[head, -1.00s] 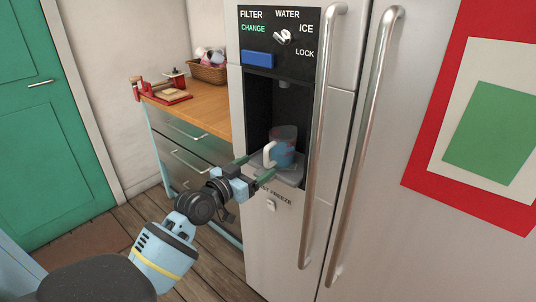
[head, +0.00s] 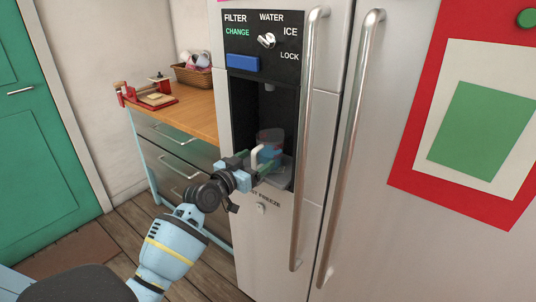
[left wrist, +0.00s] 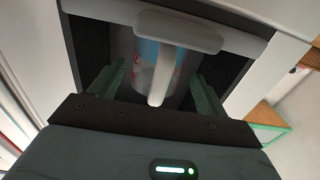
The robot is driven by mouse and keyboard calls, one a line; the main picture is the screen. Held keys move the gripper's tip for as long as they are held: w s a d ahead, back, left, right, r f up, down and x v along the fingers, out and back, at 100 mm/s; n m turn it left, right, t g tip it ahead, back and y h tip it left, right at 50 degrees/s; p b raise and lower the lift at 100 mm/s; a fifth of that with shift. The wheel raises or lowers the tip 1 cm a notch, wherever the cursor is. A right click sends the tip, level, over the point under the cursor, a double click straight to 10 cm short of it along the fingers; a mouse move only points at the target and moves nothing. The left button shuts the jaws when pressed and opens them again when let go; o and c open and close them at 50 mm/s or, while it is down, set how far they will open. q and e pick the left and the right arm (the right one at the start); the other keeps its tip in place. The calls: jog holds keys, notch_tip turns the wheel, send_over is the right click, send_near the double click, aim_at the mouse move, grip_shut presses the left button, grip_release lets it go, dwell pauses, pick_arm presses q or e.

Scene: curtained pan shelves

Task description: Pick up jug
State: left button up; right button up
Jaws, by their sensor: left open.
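The jug (head: 272,138) stands in the dispenser recess of the fridge. It is clear with blue in its lower part, and its pale handle (head: 256,155) faces my left gripper. My left gripper (head: 259,165) is open at the recess, its green fingers on either side of the handle. In the left wrist view the jug (left wrist: 146,52) shows behind its white handle (left wrist: 163,75), between the two open fingers (left wrist: 157,85). The gripper partly hides the jug's lower part in the head view. My right gripper is not in view.
The recess walls (head: 245,115) and tray (head: 281,176) closely surround the jug. A long door handle (head: 308,140) stands out to its right. A wooden counter (head: 193,113) with a basket (head: 192,74) is at the left.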

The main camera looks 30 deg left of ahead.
pick_arm(q)
jog(key=shift+w+d, duration=0.1)
jog(key=shift+w, duration=0.9)
grip_shut()
jog(key=shift+r, duration=0.1)
